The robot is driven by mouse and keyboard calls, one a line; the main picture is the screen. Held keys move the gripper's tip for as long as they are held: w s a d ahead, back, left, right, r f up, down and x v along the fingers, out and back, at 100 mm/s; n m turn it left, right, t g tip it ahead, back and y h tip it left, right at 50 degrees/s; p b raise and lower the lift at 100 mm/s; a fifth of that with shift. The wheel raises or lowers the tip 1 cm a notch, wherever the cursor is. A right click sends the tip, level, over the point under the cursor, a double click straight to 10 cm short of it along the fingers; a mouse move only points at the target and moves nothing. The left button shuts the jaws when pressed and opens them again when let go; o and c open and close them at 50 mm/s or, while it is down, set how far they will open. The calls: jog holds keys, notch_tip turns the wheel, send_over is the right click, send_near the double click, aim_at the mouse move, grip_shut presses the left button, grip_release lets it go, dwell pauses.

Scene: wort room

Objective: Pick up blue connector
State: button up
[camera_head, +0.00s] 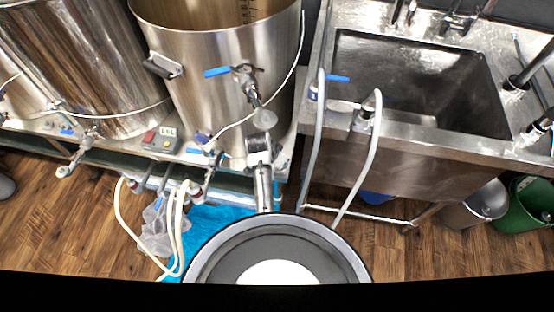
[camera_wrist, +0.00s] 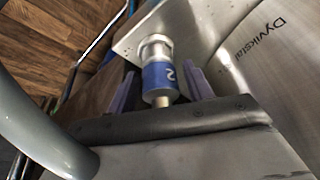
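The blue connector (camera_wrist: 160,78) shows in the wrist view as a short blue cylinder with a white mark, a pale collar at its top and a brass-coloured end below. It is in front of a metal plate (camera_wrist: 130,40). My gripper (camera_wrist: 161,84) is open, with one purple finger on each side of the connector. A gap shows between each finger and the connector. In the head view my arm reaches up to the front of the right kettle. The fingers and connector are too small there to tell apart surely.
A steel kettle (camera_head: 225,75) with a blue-handled valve (camera_head: 218,71) stands close behind my arm. A sink (camera_head: 410,80) with hoses is at the right. Pale hoses (camera_head: 178,230) hang at the left. A grey tube (camera_wrist: 35,125) crosses the wrist view's left side.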

jog(key=c, duration=0.9)
jog(key=shift+o, duration=0.2)
notch_tip(320, 180, up, 10)
jog(key=shift+r+b, duration=0.1)
jog(key=shift+b, duration=0.7)
